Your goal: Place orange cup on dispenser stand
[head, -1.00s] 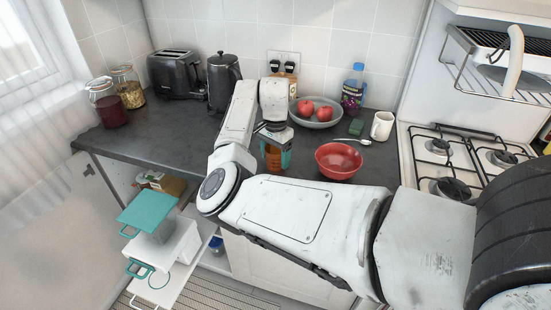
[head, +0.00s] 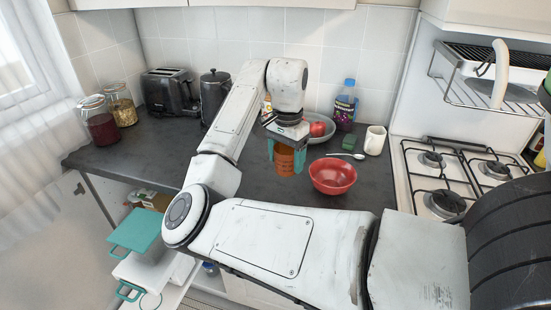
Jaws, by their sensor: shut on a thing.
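The orange cup (head: 285,160) is between the teal fingers of my gripper (head: 286,163), which is shut on its sides. The cup is roughly upright over the dark counter, left of the red bowl. I cannot tell whether its base touches the counter. No dispenser stand can be made out for sure. A teal-topped unit with teal handles (head: 135,230) is at the lower left, below counter height, partly hidden by my arm.
A red bowl (head: 333,176) is close on the right. Behind are a grey bowl with red fruit (head: 319,128), a purple bottle (head: 344,108) and a white mug (head: 375,141). The hob (head: 441,177) is right.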

